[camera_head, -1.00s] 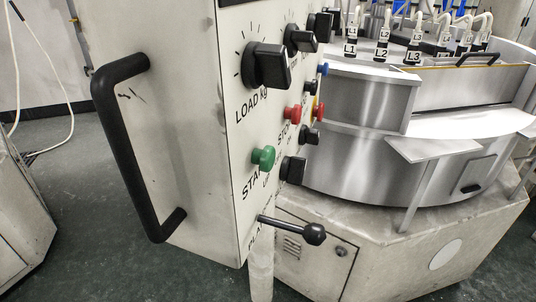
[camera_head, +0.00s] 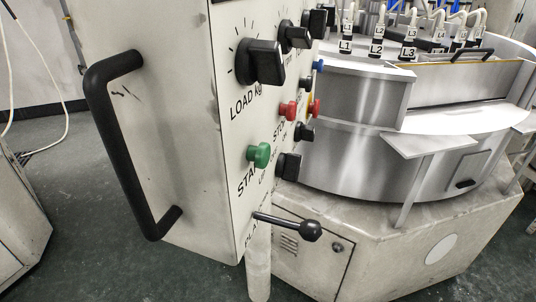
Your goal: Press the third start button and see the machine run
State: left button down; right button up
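A green mushroom-shaped start button (camera_head: 259,155) stands out from the control panel (camera_head: 232,130), above the partly readable label "STA". It is the only green button I can see. A red button (camera_head: 288,110) sits above and to the right of it, near the letters "STO", and another red button (camera_head: 314,107) shows behind that one. The lapping machine (camera_head: 370,160) stands behind the panel on the right, with several labelled tubes above it. I cannot tell from these frames whether it is running. Neither of my grippers is in view.
A large black handle (camera_head: 115,140) juts from the cabinet's left side. Black knobs (camera_head: 260,62) and a black ball-ended lever (camera_head: 310,230) project from the panel around the green button. A metal shelf (camera_head: 430,143) sticks out at the right. Green floor is open at left.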

aim_at(260, 155)
jog(key=k+l, duration=0.15)
jog(key=l, duration=0.25)
jog(key=k+l, duration=0.1)
jog(key=l, duration=0.25)
jog(key=k+l, duration=0.15)
jog(key=l, duration=0.25)
jog(key=k+l, duration=0.1)
jog(key=l, duration=0.25)
jog(key=k+l, duration=0.15)
jog(key=l, duration=0.25)
jog(key=k+l, duration=0.1)
jog(key=l, duration=0.3)
